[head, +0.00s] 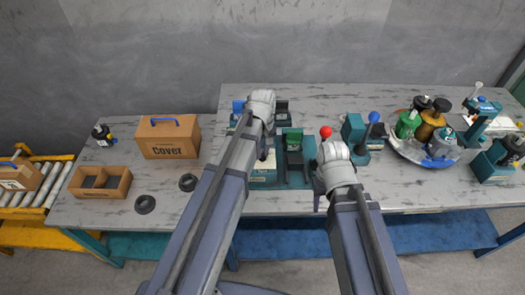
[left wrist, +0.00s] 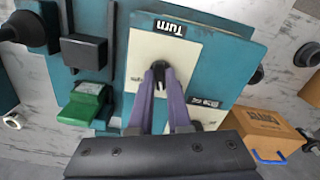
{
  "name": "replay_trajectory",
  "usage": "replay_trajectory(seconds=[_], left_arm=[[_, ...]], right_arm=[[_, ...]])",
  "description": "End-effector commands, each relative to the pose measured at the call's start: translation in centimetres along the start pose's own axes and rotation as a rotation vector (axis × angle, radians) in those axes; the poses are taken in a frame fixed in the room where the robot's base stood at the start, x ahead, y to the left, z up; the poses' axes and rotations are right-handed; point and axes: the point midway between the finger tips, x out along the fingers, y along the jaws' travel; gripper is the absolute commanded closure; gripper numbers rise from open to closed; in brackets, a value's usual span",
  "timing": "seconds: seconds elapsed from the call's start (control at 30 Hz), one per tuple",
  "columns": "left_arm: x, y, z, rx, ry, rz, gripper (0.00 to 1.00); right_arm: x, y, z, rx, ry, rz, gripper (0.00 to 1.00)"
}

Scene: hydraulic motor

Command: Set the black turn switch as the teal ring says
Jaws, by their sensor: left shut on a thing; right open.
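The teal station (head: 263,177) stands at the middle of the bench, with a cream plate labelled "Turn" on it; the plate (left wrist: 187,60) also shows in the left wrist view. My left gripper (left wrist: 160,82) is shut on the small black turn switch (left wrist: 159,86) on this plate. The fingers cover most of the switch, so its exact angle is hard to tell. In the head view my left gripper (head: 263,152) is mostly behind its own arm. My right gripper (head: 319,190) is open near the red-knobbed lever, its fingers mostly hidden. I cannot make out a teal ring.
A green block (left wrist: 84,104) and a black block (left wrist: 84,50) sit beside the plate. A red-knobbed lever (head: 326,132) stands close to my right arm. A cardboard "Cover" box (head: 168,138) is left. A round tray (head: 400,150) with bottles is right.

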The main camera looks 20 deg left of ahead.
Motion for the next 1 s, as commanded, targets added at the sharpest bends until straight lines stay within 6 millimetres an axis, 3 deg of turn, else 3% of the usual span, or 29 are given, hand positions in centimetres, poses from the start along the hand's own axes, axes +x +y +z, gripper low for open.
replay_trajectory(seconds=[1.0], left_arm=[[0.01, -0.01, 0.01, 0.913, 0.0, 0.0, 1.0]], right_arm=[[0.01, 0.0, 0.0, 0.0, 0.0, 0.0, 0.5]])
